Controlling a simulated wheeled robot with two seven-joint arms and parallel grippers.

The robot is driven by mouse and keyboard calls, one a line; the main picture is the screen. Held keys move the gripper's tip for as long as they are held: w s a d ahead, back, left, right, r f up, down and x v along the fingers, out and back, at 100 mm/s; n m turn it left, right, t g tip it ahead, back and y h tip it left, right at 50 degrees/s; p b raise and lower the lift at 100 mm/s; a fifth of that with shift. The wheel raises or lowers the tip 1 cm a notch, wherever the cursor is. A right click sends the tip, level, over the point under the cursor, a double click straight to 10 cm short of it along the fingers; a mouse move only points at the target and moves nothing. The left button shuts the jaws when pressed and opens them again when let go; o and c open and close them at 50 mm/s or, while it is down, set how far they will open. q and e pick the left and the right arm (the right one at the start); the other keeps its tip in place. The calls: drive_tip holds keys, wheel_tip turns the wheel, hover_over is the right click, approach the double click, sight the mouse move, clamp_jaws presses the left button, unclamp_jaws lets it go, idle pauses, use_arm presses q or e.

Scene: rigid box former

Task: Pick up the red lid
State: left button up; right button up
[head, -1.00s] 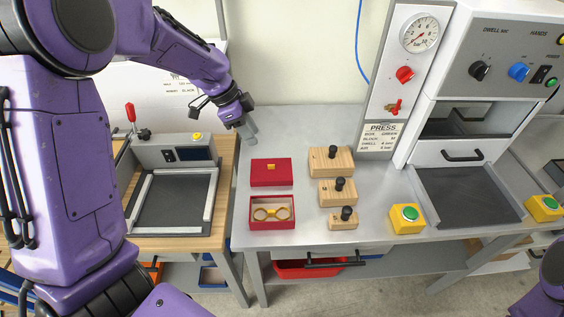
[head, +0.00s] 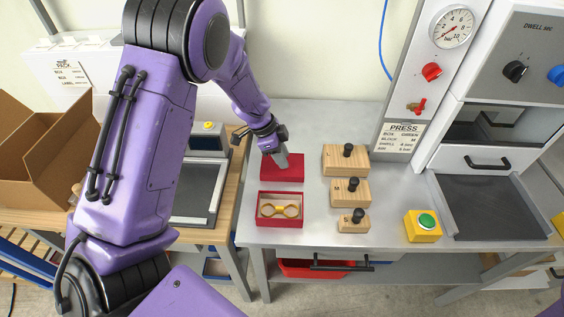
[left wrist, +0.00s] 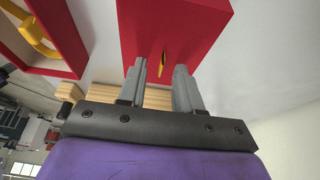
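The red lid (head: 294,175) lies on the grey bench, behind the red box (head: 281,223) that holds a yellow glasses-shaped piece (head: 280,210). I cannot tell how far down the tips reach. My right gripper is out of view.
Several wooden blocks with black knobs (head: 346,160) stand just right of the lid and box. A yellow button box with a green button (head: 423,226) and the press (head: 490,130) are farther right. An open cardboard box (head: 45,150) is at the left.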

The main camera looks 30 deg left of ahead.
use_arm(q)
drive_tip(key=shift+w+f, duration=0.15)
drive_tip(key=shift+f, duration=0.05)
clamp_jaws()
